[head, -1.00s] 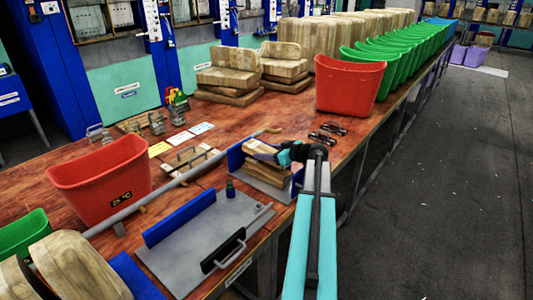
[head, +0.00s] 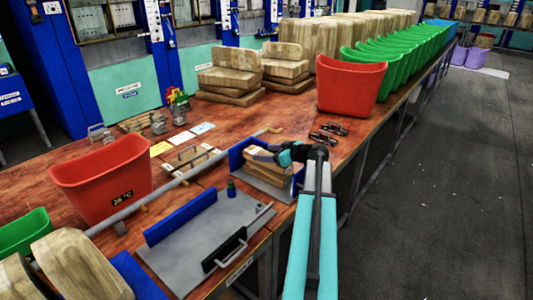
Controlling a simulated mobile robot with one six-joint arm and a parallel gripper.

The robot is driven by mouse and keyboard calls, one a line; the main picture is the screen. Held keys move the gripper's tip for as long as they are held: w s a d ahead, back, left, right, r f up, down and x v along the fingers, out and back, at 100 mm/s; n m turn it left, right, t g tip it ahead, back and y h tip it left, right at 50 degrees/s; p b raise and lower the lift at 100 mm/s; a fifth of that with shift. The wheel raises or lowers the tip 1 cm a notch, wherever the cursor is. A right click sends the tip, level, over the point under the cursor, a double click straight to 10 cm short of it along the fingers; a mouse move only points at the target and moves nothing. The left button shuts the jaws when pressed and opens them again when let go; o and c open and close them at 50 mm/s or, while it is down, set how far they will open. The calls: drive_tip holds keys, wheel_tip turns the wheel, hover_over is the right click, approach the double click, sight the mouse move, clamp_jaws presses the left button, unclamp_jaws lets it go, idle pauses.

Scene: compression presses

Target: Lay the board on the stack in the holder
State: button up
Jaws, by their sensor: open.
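The holder (head: 236,153) has a blue upright back and a grey base on the near part of the wooden bench. A stack of light wooden boards (head: 266,169) lies in it, with the boards slightly askew. My gripper (head: 258,154) is at the top of the stack, reaching in from the right. Its jaws are open, dark and small in this view. The top board lies on the stack just below the jaws. My wrist and the blue back hide part of the stack, and I cannot tell whether the jaws touch the wood.
A grey plate with a black handle (head: 225,249) and a blue rail (head: 181,217) lies in front. A long grey bar (head: 196,172) crosses the bench. Red bins stand at left (head: 103,180) and behind (head: 349,86). Wooden block piles (head: 228,75) stand at the back.

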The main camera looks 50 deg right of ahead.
drive_tip(key=shift+s+d+f, duration=0.15)
drive_tip(key=shift+s+f, duration=0.05)
drive_tip(key=shift+f, duration=0.25)
drive_tip(key=shift+s+d+f, duration=0.15)
drive_tip(key=shift+s+f, duration=0.05)
drive_tip(key=shift+f, duration=0.25)
drive_tip(key=shift+s+d+r, duration=0.1)
drive_tip(key=shift+s+r, duration=0.05)
drive_tip(key=shift+s, duration=0.4)
drive_tip(key=a+r+b+v, duration=0.1)
drive_tip(key=r+b+v, duration=0.1)
drive_tip(key=v, duration=1)
drive_tip(key=shift+d+b, duration=0.15)
drive_tip(key=shift+b, duration=0.3)
drive_tip(key=shift+w+r, duration=0.1)
drive_tip(key=shift+r, duration=0.05)
